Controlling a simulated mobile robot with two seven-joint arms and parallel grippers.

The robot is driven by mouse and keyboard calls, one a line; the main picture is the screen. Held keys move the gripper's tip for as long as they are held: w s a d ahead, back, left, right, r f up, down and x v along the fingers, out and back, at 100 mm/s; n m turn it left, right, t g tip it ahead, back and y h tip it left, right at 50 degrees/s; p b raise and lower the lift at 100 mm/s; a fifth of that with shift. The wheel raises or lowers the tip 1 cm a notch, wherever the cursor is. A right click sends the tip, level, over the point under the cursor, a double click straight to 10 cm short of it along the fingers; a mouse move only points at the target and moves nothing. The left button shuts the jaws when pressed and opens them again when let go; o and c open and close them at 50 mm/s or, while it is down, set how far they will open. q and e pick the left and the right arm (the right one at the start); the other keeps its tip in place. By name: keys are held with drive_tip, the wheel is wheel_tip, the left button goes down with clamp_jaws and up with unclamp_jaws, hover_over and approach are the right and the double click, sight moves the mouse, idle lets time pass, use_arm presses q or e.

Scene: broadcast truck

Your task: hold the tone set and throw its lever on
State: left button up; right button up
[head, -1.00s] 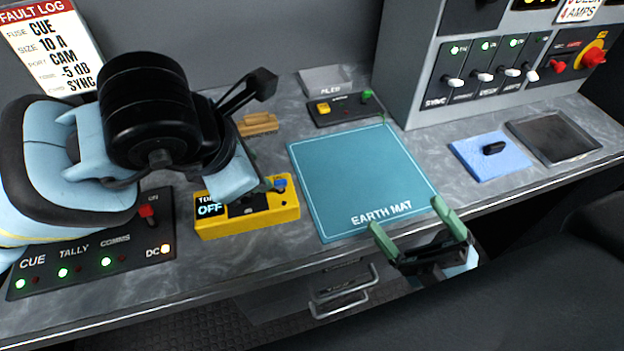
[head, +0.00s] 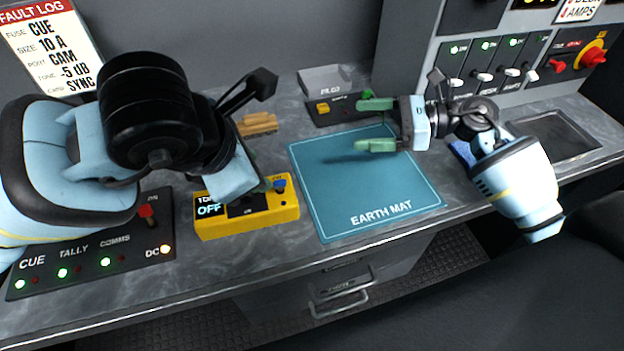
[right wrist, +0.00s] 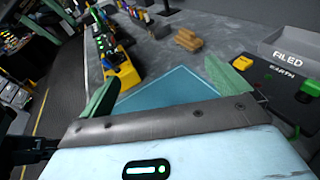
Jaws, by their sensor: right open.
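The tone set (head: 248,222) is a yellow box on the bench, left of the earth mat, and its display reads OFF. A small blue-topped lever (head: 281,185) stands at its right end. My left gripper (head: 262,184) is down at the back of the tone set; my own wrist hides most of it, so I cannot tell whether its fingers grip the box. My right gripper (head: 369,123) is open and empty above the back right of the mat, its green fingers pointing left. The tone set also shows in the right wrist view (right wrist: 126,76).
The earth mat (head: 350,190) is bare. Behind it is a small box with yellow and green buttons (head: 330,117). A wooden block (head: 258,124) lies behind the tone set. A cue panel (head: 90,262) with a red switch is at left.

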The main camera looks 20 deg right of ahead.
sight(276, 199)
drive_tip(key=s+a+f+n+g, duration=0.1)
drive_tip(key=a+f+g, duration=0.1)
drive_tip(key=a, duration=0.2)
drive_tip(key=s+a+f+n+g, duration=0.2)
drive_tip(key=a, duration=0.3)
drive_tip(key=s+a+f+n+g+h, duration=0.1)
drive_tip(key=s+a+f+n+g, duration=0.1)
drive_tip(key=a+f, duration=0.1)
drive_tip(key=shift+a+g, duration=0.3)
drive_tip(key=shift+a, duration=0.45)
drive_tip(key=shift+x, duration=3.8)
drive_tip(key=shift+w+r, duration=0.1)
drive_tip(key=c, duration=1.2)
